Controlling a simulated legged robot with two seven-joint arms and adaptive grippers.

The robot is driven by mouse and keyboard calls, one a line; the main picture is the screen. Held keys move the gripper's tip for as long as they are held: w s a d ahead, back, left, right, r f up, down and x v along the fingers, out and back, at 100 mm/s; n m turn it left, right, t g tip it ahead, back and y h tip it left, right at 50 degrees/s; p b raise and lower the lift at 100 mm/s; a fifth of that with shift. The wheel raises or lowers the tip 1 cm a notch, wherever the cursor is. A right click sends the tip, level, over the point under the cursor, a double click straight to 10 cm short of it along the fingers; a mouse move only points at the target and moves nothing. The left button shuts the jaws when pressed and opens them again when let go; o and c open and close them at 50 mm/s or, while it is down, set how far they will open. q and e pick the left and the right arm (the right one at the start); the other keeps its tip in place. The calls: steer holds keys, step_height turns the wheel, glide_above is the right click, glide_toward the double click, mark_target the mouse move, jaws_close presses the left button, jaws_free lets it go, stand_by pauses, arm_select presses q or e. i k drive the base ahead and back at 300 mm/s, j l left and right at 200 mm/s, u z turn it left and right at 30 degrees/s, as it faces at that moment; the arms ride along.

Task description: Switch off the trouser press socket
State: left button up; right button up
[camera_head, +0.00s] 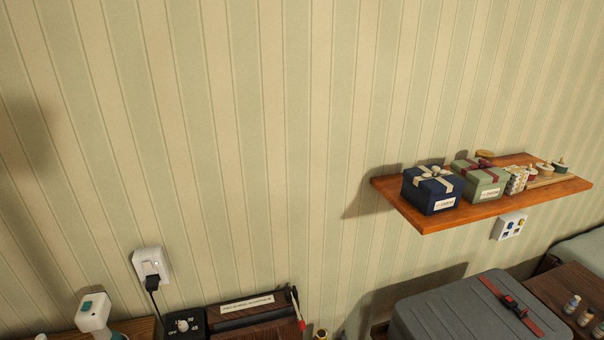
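A white wall socket (152,265) is mounted on the striped wall at the lower left. A black plug (151,281) sits in it, and its black cord runs down towards a black dial unit (184,323) marked with "OFF" and "45". The dial unit adjoins a dark wooden body with a label (247,303), which looks like the trouser press. A pale rocker shows on the socket's face above the plug, but its position is too small to tell. Neither of my grippers is in view.
A wooden shelf (435,218) at right holds a blue gift box (432,191), a green one (480,182) and small items. A white wall plate (509,226) sits below it. A grey case (478,312) and a white teal-buttoned object (94,312) stand low. The wall's middle is clear.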

mark_target(148, 266)
steer(key=j+u, duration=0.1)
steer(key=u, duration=0.65)
steer(key=j+u, duration=0.15)
steer(key=u, duration=0.2)
